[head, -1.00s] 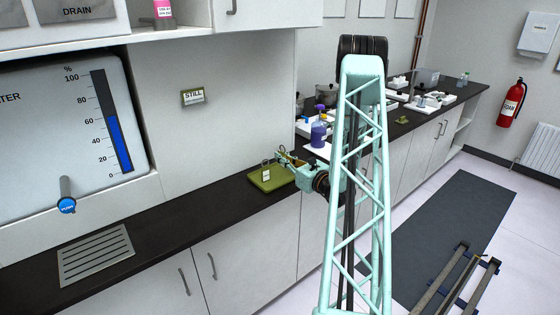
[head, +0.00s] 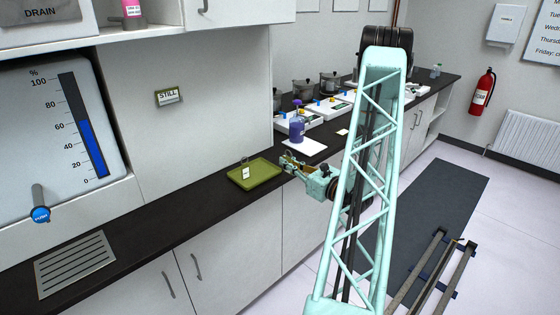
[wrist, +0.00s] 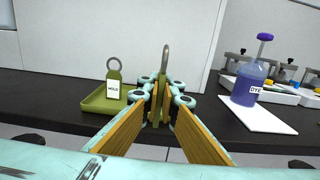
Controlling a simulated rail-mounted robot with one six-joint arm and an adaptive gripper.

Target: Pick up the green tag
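My gripper (wrist: 162,95) is shut on an olive-green tag (wrist: 163,80), seen edge-on between the fingertips with a grey ring on top. The held tag is small and partly hidden in the head view, at my gripper (head: 288,163). A second olive-green tag (wrist: 113,85) stands upright in the green tray, left of my gripper. It has a grey ring and a white label that seems to read HOLD. It also shows in the head view (head: 245,173).
The green tray (head: 268,177) sits on the dark counter (head: 150,220). A purple-topped DYE bottle (wrist: 248,80) stands on a white sheet (wrist: 265,120) to the right. White trays (head: 325,108) and pots are beyond. A STILL sign (head: 167,96) is on the wall.

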